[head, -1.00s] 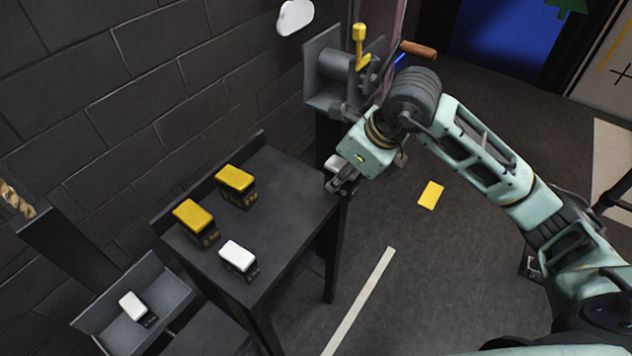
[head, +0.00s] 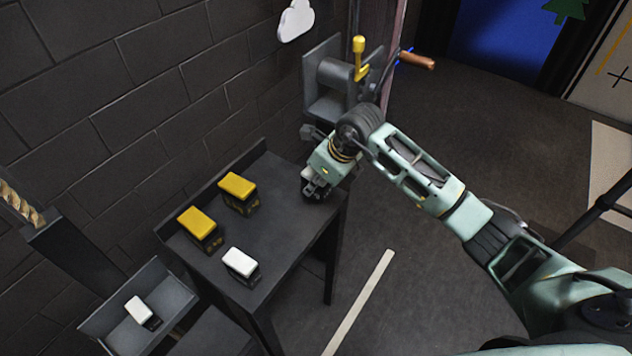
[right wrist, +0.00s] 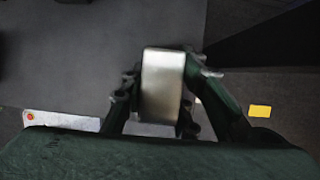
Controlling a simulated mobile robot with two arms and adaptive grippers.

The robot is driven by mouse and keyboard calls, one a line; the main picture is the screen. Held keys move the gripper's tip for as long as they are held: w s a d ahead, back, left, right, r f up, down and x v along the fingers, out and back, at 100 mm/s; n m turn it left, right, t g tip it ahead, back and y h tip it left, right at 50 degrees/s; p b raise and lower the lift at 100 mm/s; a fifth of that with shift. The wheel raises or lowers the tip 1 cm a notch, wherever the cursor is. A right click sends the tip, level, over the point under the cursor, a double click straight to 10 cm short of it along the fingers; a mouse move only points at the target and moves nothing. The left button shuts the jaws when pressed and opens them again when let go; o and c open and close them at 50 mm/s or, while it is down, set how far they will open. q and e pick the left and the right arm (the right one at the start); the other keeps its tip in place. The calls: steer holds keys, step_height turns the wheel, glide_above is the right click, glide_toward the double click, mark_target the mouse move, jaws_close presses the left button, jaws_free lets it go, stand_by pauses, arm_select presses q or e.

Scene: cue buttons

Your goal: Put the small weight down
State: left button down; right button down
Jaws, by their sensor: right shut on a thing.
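My right gripper (head: 314,190) is at the far right corner of the dark table (head: 285,225). In the right wrist view the gripper (right wrist: 155,105) is shut on a small weight (right wrist: 162,85) with a pale top, its fingers on both sides. In the head view the gripper mostly hides this weight, and I cannot tell whether it touches the tabletop. Another white-topped weight (head: 240,264) stands near the table's front. My left gripper is not in view.
Two larger yellow-topped weights, one nearer (head: 198,225) and one farther (head: 237,190), stand on the table's left. A tray (head: 172,291) at lower left holds a white-topped weight (head: 140,312). A winch (head: 340,80) is mounted behind the gripper. The tabletop's middle is clear.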

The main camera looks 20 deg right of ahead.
steer(key=shift+f, duration=0.25)
steer(key=shift+w+f, duration=0.1)
steer(key=shift+f, duration=0.1)
steer(key=c, duration=1.4)
jaws_free()
steer(key=b+v, duration=0.1)
steer(key=v, duration=1.1)
